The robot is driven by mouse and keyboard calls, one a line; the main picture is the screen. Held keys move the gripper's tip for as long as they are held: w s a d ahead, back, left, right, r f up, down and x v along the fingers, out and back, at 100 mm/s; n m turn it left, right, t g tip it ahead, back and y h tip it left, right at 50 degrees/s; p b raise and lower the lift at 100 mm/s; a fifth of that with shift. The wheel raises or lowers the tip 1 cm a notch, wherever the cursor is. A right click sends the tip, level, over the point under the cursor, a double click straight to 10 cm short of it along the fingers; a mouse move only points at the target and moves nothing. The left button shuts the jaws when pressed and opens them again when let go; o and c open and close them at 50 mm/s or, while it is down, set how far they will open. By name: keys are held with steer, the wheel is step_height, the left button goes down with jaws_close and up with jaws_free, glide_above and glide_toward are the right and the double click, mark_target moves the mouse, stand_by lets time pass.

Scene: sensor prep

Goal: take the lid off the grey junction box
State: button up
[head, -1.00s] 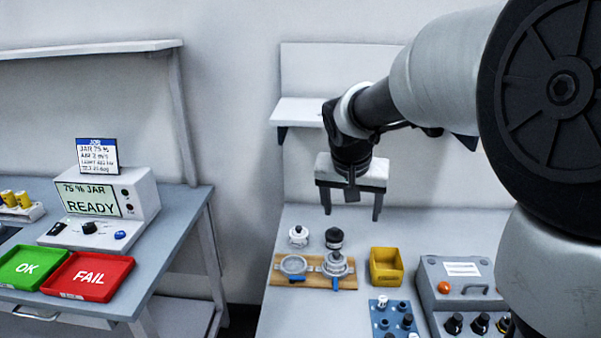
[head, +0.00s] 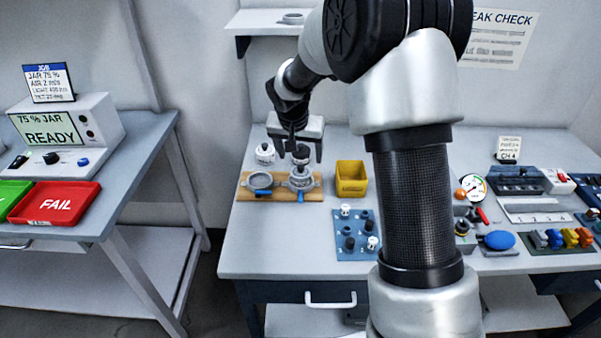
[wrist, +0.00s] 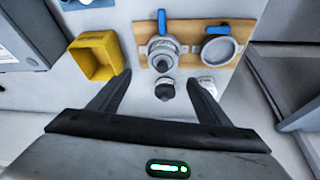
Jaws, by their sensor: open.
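A grey box with an orange button, knobs and a label on top is probably the junction box. In the head view my arm hides most of it; only its right edge (head: 463,212) shows. In the wrist view a grey box with a white label (wrist: 32,35) is at the upper left. I cannot make out its lid. My gripper (head: 294,158) is open and empty, well left of that box. Its fingers (wrist: 158,88) are above the back of the bench, either side of a black-topped fitting (wrist: 165,88) and apart from it.
A wooden board (head: 281,192) with two blue-handled round clamps lies below my gripper. A yellow bin (head: 351,178) and a blue mat (head: 342,243) with small fittings lie between it and the grey box. A shelf (head: 262,21) hangs behind.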

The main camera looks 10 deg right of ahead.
mark_target(301, 167)
steer(key=x, duration=0.6)
steer(key=shift+w+a+f, duration=0.1)
steer(key=shift+a+f, duration=0.1)
steer(key=shift+f, duration=0.15)
steer(key=c, duration=1.1)
